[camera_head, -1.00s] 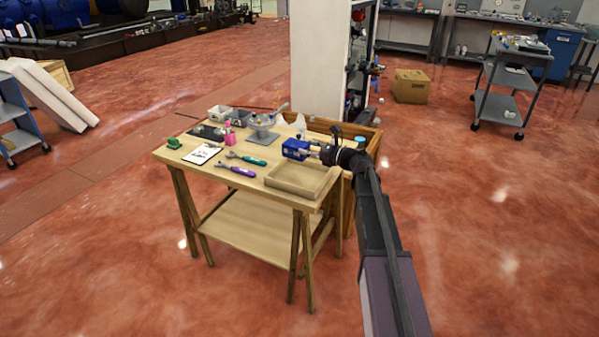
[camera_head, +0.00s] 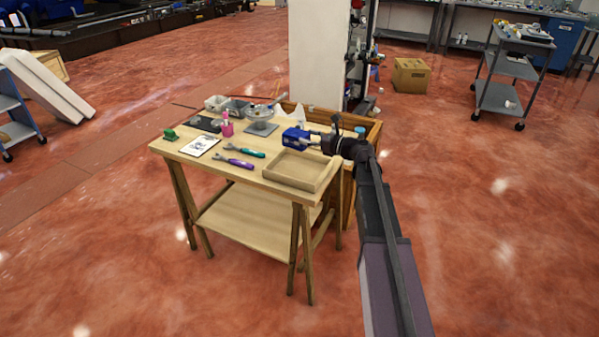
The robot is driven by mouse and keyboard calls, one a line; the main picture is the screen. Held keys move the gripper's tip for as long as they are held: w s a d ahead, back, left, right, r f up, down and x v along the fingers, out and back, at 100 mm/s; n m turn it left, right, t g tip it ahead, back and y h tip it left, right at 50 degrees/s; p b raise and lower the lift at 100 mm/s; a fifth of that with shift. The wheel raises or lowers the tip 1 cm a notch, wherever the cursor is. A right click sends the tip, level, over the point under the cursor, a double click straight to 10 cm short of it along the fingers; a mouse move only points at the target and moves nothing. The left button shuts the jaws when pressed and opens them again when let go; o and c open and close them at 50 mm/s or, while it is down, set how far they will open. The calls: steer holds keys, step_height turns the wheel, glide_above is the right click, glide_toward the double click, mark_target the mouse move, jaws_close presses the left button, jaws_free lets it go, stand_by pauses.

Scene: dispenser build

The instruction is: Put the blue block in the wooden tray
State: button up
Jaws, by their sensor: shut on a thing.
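The blue block (camera_head: 294,137) is at the right end of the table, just behind the wooden tray. My gripper (camera_head: 314,138) reaches in from the right and is shut on the block. I cannot tell for sure whether the block is clear of the tabletop. The wooden tray (camera_head: 274,177) is a shallow, light wood box at the table's front right corner. It looks empty.
On the wooden table (camera_head: 187,154) lie a purple wrench (camera_head: 240,163), a teal wrench (camera_head: 247,152) and a paper sheet (camera_head: 199,146). A pink cup (camera_head: 227,129) and a grey stand (camera_head: 261,127) are farther back.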

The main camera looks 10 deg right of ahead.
mark_target(318, 166)
steer(key=s+d+f+b, duration=0.2)
steer(key=s+d, duration=0.1)
steer(key=s, duration=0.6)
steer(key=s+d+f+b, duration=0.2)
steer(key=s+d, duration=0.1)
steer(key=s, duration=0.6)
steer(key=shift+s+f+n+g+y+b, duration=0.3)
steer(key=shift+f+g, duration=0.1)
steer(key=shift+d, duration=0.1)
steer(key=w+a, duration=0.1)
steer(key=w, duration=0.4)
steer(key=w+a+f+b, duration=0.1)
steer(key=w, duration=0.4)
steer(key=w+a, duration=0.1)
steer(key=w, duration=0.4)
steer(key=shift+w+f, duration=0.25)
steer(key=shift+w, duration=0.15)
steer(key=shift+f+b, duration=0.15)
steer(key=shift+b, duration=0.25)
steer(key=shift+f+b, duration=1.65)
steer(key=shift+f, duration=0.15)
steer(key=o, duration=1.1)
steer(key=shift+o, duration=0.2)
steer(key=shift+r, duration=0.25)
